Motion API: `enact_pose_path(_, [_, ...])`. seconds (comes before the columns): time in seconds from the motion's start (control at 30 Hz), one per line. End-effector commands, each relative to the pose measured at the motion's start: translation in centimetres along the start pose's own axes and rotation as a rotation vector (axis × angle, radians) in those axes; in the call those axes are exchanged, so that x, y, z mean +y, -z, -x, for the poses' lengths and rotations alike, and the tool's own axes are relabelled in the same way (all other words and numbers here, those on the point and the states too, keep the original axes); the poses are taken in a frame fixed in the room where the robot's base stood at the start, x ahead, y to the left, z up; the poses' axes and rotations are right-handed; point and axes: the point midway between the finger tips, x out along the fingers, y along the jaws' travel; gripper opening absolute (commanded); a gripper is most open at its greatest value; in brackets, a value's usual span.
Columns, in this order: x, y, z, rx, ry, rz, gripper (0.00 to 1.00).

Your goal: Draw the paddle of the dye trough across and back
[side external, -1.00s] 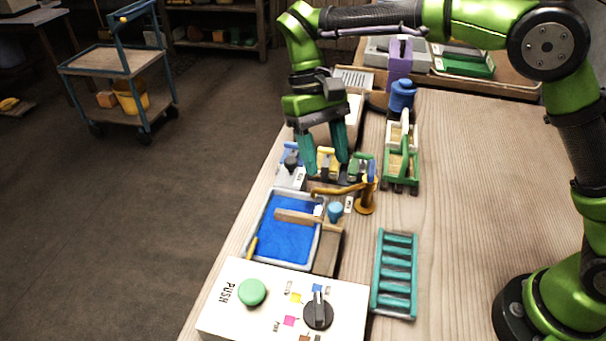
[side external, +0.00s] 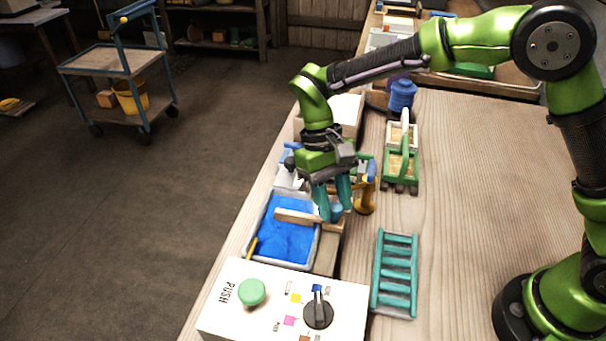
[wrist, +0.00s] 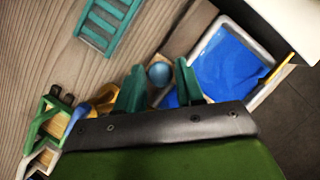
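The dye trough (side external: 280,264) is a pale-rimmed tray of bright blue dye (side external: 285,242), which also shows in the wrist view (wrist: 222,65). A wooden paddle bar (side external: 294,216) lies across it, reaching toward the wooden ledge on the right. A blue round knob (wrist: 159,74) stands at that ledge; it is mostly hidden by the fingers in the side view. My gripper (side external: 336,213) points down over the knob, its teal fingers apart. In the wrist view the knob shows between the fingertips (wrist: 159,66); I cannot tell whether they touch it.
An orange hooked stand (side external: 366,198) is close behind my gripper. A white control box (side external: 275,300) with a green button and black dial is in front of the trough. A teal slatted rack (side external: 396,273) lies to the right. Open table (side external: 465,190) extends right.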

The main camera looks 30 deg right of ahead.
Motion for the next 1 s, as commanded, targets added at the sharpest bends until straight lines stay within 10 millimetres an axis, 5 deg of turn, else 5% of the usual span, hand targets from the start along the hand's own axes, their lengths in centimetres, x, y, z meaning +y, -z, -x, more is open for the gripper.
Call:
enact_pose_path(0.23, [0.0,0.0,0.0,0.0,0.0,0.0,0.0])
enact_pose_path(0.53, [-0.6,-0.5,-0.1,0.001,0.0,0.003,0.0])
enact_pose_path(1.0, [-6.7,-6.1,-2.5,0.002,0.002,0.003,0.0])
